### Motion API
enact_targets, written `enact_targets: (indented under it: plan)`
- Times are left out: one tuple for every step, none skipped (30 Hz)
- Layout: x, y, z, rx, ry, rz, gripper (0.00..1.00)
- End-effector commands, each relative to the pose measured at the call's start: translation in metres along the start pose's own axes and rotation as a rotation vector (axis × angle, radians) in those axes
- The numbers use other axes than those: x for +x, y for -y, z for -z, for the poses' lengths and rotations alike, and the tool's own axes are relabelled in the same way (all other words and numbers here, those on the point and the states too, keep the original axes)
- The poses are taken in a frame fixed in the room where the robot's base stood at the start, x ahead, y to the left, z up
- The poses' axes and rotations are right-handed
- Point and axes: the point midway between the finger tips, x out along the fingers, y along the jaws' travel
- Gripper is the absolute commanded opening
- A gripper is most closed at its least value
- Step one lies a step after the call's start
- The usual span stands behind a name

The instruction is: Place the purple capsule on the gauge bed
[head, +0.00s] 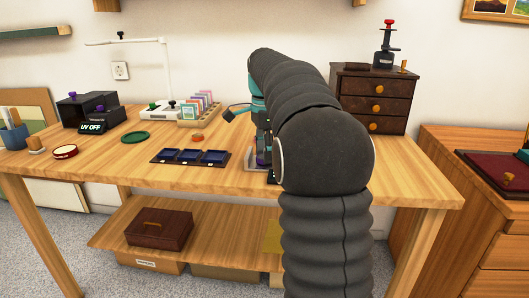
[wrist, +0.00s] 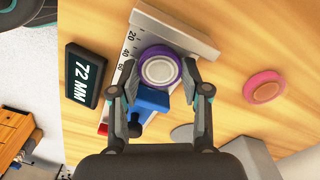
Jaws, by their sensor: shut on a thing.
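The purple capsule (wrist: 160,51), round with a pale ringed lid, is between the two fingertips of my gripper (wrist: 160,77) in the wrist view. My gripper is shut on it from both sides. The gauge bed (wrist: 188,28) is a grey metal piece with a scale marked 20, 40 and 60, directly behind the capsule. A blue slider part (wrist: 153,100) sits just below the capsule, and a black display (wrist: 83,75) reads 72 MM. I cannot tell whether the capsule touches the bed. In the head view my arm hides most of the gauge and my gripper.
A pink disc (wrist: 264,86) lies on the wood to the right of the gauge. In the head view a dark tray with blue compartments (head: 190,157) lies left of my arm. A small drawer chest (head: 374,100) stands at the back right.

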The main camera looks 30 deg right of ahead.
Motion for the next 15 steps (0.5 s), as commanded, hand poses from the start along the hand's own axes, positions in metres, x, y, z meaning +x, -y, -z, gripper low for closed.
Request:
enact_targets:
  plan:
    - [-0.0005,0.0000,0.0001,0.000,0.000,0.001,0.07]
    - [-0.0007,0.0000,0.0001,0.000,0.000,0.001,0.07]
    - [-0.0007,0.0000,0.0001,0.000,0.000,0.001,0.07]
    - [-0.0007,-0.0001,0.0001,0.000,0.000,0.001,0.07]
    - [-0.0007,-0.0001,0.0001,0.000,0.000,0.001,0.07]
    - [-0.0004,-0.0001,0.0001,0.000,0.000,0.000,0.07]
    - [0.0002,-0.0001,0.0001,0.000,0.000,0.000,0.07]
    - [0.0011,-0.0001,0.0001,0.000,0.000,0.000,0.07]
    - [0.0022,-0.0002,0.0001,0.000,0.000,0.000,0.07]
    - [0.0030,-0.0002,0.0001,0.000,0.000,0.000,0.07]
    - [0.0022,-0.0001,0.0001,0.000,0.000,0.000,0.54]
    - [0.0021,-0.0001,0.0001,0.000,0.000,0.000,0.64]
    - [0.0021,-0.0001,0.0002,0.000,0.000,0.000,0.71]
    - [0.0021,-0.0001,0.0002,0.000,0.000,0.000,0.72]
    - [0.0021,-0.0001,0.0001,0.000,0.000,0.000,0.72]
